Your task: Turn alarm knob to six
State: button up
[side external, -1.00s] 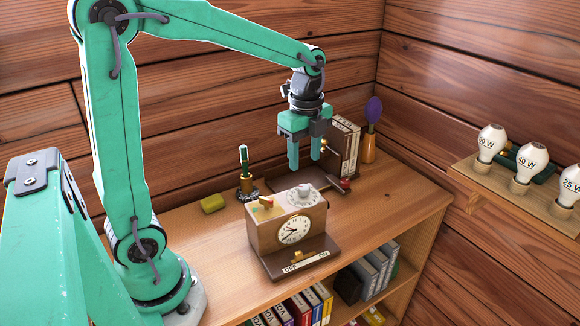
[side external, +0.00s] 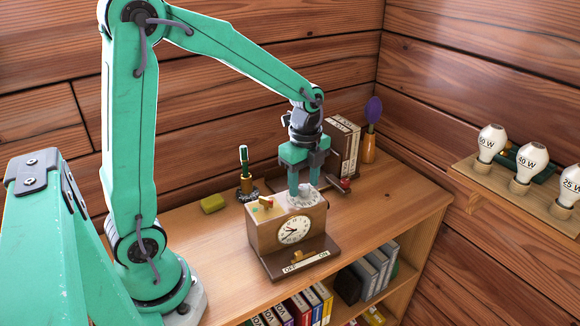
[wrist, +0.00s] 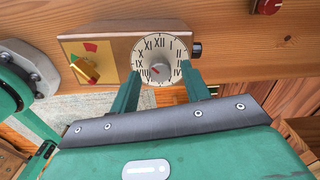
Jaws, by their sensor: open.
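The wooden alarm clock (side external: 262,232) stands on the shelf top with its white clock face (side external: 294,230) to the front. A pale dial with Roman numerals (wrist: 160,48) is on its top, with a grey round knob (wrist: 159,71) at the middle; the dial also shows in the side view (side external: 304,199). A small reddish mark on the knob seems to point to the lower left, near VIII. My gripper (side external: 304,188) is open, pointing down just above the dial. In the wrist view its fingers (wrist: 162,78) straddle the knob, apart from it. The dial's lowest numerals are hard to see.
A yellow lever over a coloured patch (wrist: 86,68) is on the clock top beside the dial. An OFF/ON slider (side external: 297,256) is at the clock's base. A green-handled tool (side external: 244,168), yellow block (side external: 213,203) and books (side external: 343,148) stand nearby. Bulbs (side external: 490,143) sit on the right shelf.

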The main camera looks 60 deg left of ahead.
jog(key=shift+f, duration=0.35)
jog(key=shift+c, duration=0.5)
jog(key=c, duration=0.9)
jog(key=shift+n, duration=0.4)
